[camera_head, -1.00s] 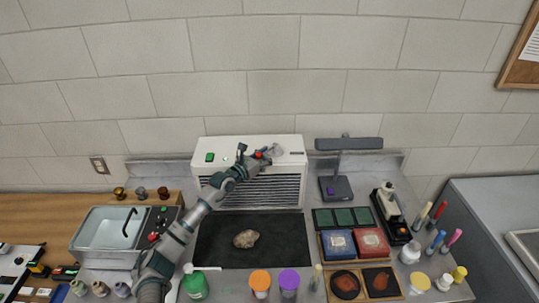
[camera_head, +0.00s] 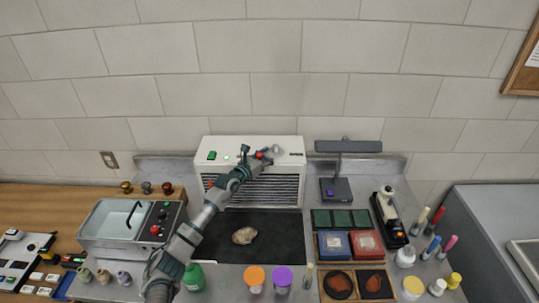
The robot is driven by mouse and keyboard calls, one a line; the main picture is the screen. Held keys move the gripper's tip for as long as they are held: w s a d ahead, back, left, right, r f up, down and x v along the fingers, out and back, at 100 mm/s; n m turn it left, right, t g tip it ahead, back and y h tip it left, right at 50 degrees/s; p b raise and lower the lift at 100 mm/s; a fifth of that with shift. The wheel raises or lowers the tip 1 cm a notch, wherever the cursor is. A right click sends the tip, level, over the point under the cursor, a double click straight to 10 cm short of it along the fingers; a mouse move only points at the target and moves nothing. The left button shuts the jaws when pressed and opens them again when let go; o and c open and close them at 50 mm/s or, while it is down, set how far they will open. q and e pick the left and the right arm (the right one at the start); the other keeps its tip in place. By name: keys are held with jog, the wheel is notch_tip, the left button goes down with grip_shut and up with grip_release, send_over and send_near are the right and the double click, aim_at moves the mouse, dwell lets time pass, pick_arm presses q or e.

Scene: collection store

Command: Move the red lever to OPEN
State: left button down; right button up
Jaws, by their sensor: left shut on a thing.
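A grey round part (camera_head: 278,148) shows just right of the gripper. The labels at the lever are too small to read. My right gripper is not in view.
A dark mat (camera_head: 270,238) with a pale rock (camera_head: 244,235) lies before the unit. Free room is above the mat.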

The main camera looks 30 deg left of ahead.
pick_arm(q)
jog(key=shift+a+f, duration=0.15)
jog(key=shift+a, duration=0.2)
jog(key=shift+a+f, duration=0.15)
jog(key=shift+a, duration=0.05)
jog(key=shift+d, duration=0.15)
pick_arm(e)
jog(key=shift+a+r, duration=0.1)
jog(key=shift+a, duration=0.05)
pick_arm(q)
jog(key=shift+f, duration=0.1)
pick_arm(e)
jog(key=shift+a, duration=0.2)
pick_arm(q)
jog(key=shift+d+f, duration=0.1)
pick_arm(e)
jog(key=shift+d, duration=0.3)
pick_arm(q)
jog(key=c, duration=1.3)
grip_release()
jog(key=shift+s, duration=0.1)
jog(key=shift+o, duration=0.2)
jog(key=shift+s+a+r, duration=0.15)
jog(key=shift+a+r, duration=0.15)
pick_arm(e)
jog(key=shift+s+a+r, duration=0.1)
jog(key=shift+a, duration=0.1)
